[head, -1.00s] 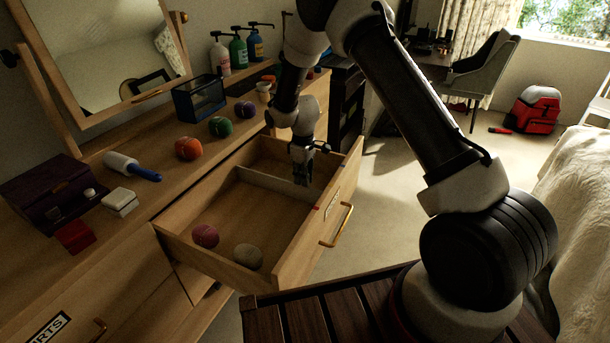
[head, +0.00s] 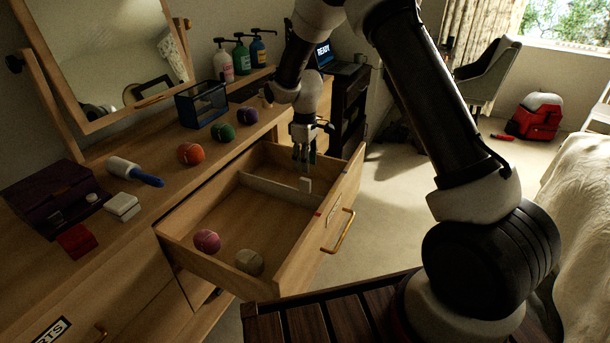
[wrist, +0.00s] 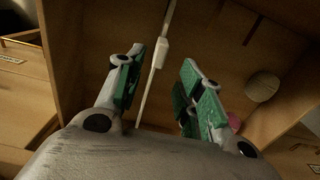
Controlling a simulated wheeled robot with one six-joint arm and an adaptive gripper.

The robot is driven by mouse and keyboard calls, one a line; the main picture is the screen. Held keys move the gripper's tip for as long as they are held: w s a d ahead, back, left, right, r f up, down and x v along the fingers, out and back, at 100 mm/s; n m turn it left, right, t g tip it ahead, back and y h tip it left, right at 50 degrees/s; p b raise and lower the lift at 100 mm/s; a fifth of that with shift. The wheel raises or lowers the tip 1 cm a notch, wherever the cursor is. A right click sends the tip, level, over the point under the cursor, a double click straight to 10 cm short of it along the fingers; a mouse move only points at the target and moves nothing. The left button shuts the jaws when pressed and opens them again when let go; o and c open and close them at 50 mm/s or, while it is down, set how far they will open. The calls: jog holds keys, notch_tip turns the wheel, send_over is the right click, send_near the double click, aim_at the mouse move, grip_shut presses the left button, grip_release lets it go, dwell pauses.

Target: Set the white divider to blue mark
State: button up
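The white divider (head: 278,190) stands across the open drawer (head: 222,212), splitting it into a larger near part and a smaller far part. A small white tab (head: 305,185) rises from its top edge. My gripper (head: 304,168) is open and empty just above the tab, pointing down. In the wrist view the divider (wrist: 146,100) and tab (wrist: 160,53) show between my fingers (wrist: 162,92), closer to the left finger. A red mark (head: 318,213) is on the drawer's front rim near the divider's end. I cannot clearly make out a blue mark.
A pink ball (head: 207,241) and a beige ball (head: 249,262) lie in the drawer's near part. The dresser top holds orange (head: 191,153), green (head: 222,132) and purple (head: 246,111) balls, a glass box (head: 201,103) and pump bottles. The far drawer part looks empty.

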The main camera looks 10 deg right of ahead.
notch_tip(320, 180, up, 3)
dwell(0.4)
jog(key=s+d+r+m+t, duration=0.1)
jog(key=s+d+r+m, duration=0.2)
jog(key=s, duration=0.9)
jog(key=s+d+r+m+t, duration=0.2)
jog(key=s+d+r, duration=0.6)
jog(key=s+r, duration=0.4)
jog(key=s+d+r+m+t, duration=0.1)
jog(key=s+d+r+m, duration=0.4)
jog(key=s+r, duration=0.4)
jog(key=s+d, duration=0.1)
jog(key=s, duration=0.2)
jog(key=shift+s+d+r, duration=0.25)
jog(key=shift+d+r, duration=0.05)
